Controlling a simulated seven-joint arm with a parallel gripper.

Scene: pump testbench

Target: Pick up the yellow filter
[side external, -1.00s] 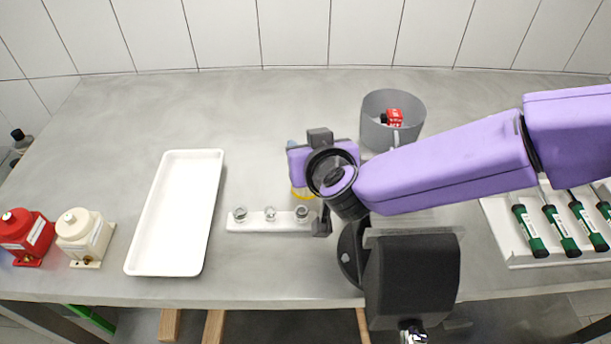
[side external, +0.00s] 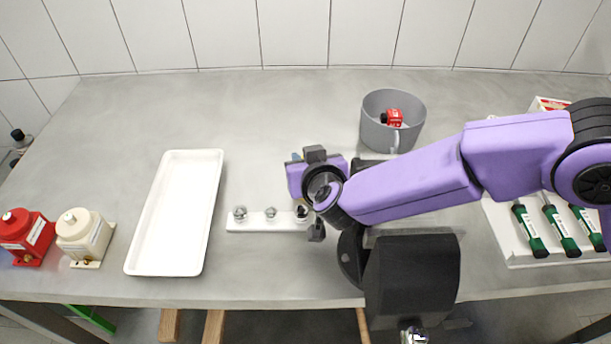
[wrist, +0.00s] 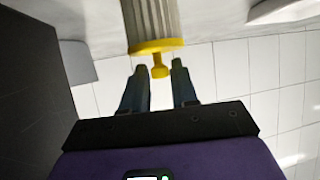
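The yellow filter (wrist: 154,28) shows in the wrist view at the top centre. It has a pale ribbed body, a yellow end flange and a small yellow knob pointing toward my gripper. My gripper (wrist: 160,68) is open, with a finger on either side of the knob and visible gaps to both. I see no contact. In the side view, my gripper's wrist hangs over the right end of a small white holder (side external: 256,225) and hides the filter and the fingertips.
A white tray (side external: 151,263) lies to the left, with red (side external: 25,237) and cream (side external: 84,236) bottles beyond it. A grey bin (side external: 377,140) with a red item stands behind my arm. A rack of green-handled tools (side external: 517,250) is at right. The back middle is clear.

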